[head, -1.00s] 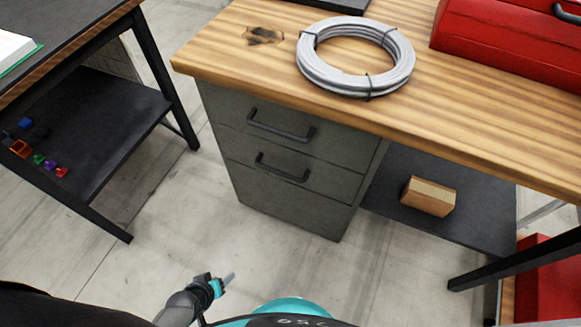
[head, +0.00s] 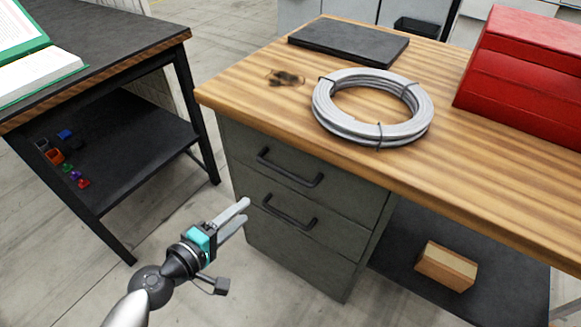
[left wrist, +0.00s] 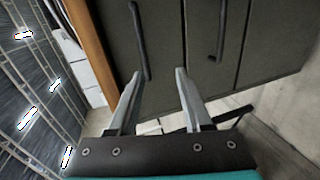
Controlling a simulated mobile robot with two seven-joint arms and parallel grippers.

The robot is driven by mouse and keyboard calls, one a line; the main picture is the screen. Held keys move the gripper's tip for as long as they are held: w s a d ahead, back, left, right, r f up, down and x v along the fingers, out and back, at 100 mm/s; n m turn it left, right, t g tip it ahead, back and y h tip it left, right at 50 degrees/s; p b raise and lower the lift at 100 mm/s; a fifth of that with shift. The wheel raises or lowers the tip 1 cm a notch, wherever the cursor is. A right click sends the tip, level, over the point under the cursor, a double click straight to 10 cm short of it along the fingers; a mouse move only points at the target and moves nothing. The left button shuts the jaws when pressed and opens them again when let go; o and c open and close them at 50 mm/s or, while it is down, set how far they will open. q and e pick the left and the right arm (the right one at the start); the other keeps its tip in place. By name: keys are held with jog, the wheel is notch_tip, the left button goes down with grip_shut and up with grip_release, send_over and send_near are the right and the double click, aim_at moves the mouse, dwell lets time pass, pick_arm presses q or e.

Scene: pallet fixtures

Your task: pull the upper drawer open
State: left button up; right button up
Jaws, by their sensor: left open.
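The grey-green drawer unit hangs under the wooden bench. Its upper drawer (head: 245,147) is flush with the front and looks closed. The black bar handle of the upper drawer (head: 290,169) also shows in the left wrist view (left wrist: 139,42). A second handle (head: 290,213) is on the drawer below, and it shows further right in the left wrist view (left wrist: 221,30). My left gripper (head: 246,209) is open and empty in front of the unit, left of the handles. In the left wrist view its fingers (left wrist: 159,74) point at the drawer fronts, with the upper handle ahead, not between them. My right gripper is out of view.
A cable coil (head: 328,118), a dark flat slab (head: 348,45) and a red toolbox (head: 520,85) lie on the bench. A cardboard box (head: 446,266) sits on the lower shelf at right. A dark table (head: 110,45) stands at left. The floor before the drawers is clear.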

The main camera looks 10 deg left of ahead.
aim_at(282, 169)
pick_arm(q)
jog(key=shift+h, duration=0.3)
jog(key=r+x, duration=0.1)
jog(key=x, duration=0.3)
jog(key=r+x, duration=0.1)
jog(key=x, duration=0.4)
jog(key=r+x, duration=0.1)
jog(key=x, duration=0.3)
jog(key=shift+w+d, duration=0.35)
jog(key=shift+w, duration=0.35)
jog(key=shift+w+d+f, duration=0.1)
jog(key=shift+w+d, duration=0.1)
jog(key=shift+w, duration=0.45)
grip_shut()
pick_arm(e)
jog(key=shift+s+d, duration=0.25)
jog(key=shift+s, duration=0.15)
